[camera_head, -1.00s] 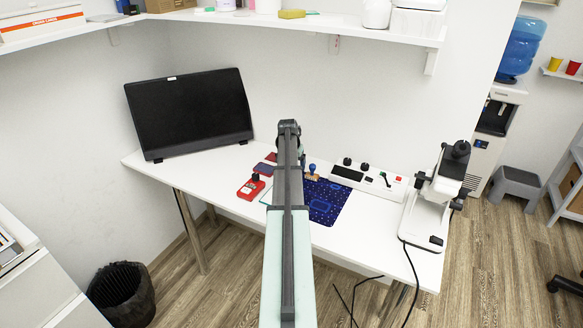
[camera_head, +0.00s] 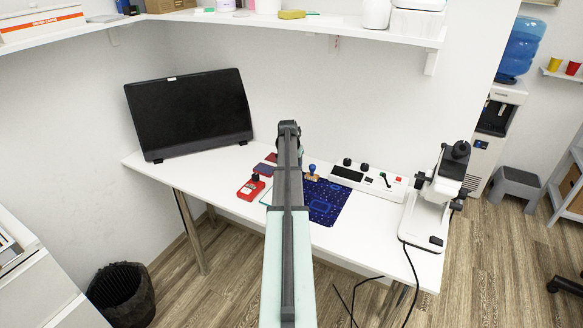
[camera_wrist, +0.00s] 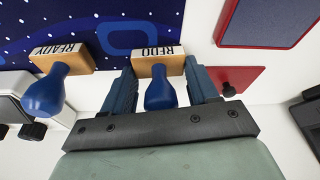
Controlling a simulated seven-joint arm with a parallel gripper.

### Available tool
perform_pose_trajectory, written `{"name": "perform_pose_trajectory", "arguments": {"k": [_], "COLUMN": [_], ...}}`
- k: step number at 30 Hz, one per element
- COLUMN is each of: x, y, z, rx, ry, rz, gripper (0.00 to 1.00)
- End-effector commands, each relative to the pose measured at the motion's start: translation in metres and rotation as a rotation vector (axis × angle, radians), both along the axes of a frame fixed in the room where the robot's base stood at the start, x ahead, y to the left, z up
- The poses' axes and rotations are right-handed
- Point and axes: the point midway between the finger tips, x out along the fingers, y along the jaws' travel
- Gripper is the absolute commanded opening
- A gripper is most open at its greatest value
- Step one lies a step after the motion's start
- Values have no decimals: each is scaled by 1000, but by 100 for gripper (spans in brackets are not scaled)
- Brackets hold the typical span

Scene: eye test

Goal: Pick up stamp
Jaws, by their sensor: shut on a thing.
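The REDO stamp, with a wooden block and blue knob handle (camera_wrist: 160,94), is between the two fingers of my gripper (camera_wrist: 159,70) in the wrist view. The fingers are shut on its block, one on each side. I cannot tell whether it touches the table. A second stamp marked READY (camera_wrist: 60,78), also wood with a blue handle, stands just left of my gripper. In the head view one blue-handled stamp (camera_head: 312,171) shows right of my arm; my gripper and the REDO stamp are hidden behind the arm.
A dark blue patterned mat (camera_head: 327,208) lies right of my arm on the white table (camera_head: 375,222). A red device (camera_head: 250,188) and dark red pads (camera_head: 263,169) lie left. A control box (camera_head: 368,180), a microscope (camera_head: 430,200) and a monitor (camera_head: 190,115) stand around.

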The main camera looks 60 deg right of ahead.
Motion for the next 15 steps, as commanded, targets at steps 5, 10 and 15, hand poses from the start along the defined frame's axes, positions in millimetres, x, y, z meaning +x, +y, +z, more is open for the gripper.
{"name": "perform_pose_trajectory", "arguments": {"k": [5, 10, 15], "x": [0, 0, 0], "y": [0, -1, 0], "z": [3, 24, 53], "rx": [-1, -3, -3], "ry": [0, -2, -2], "rz": [0, 0, 0], "gripper": [29, 29, 29]}}
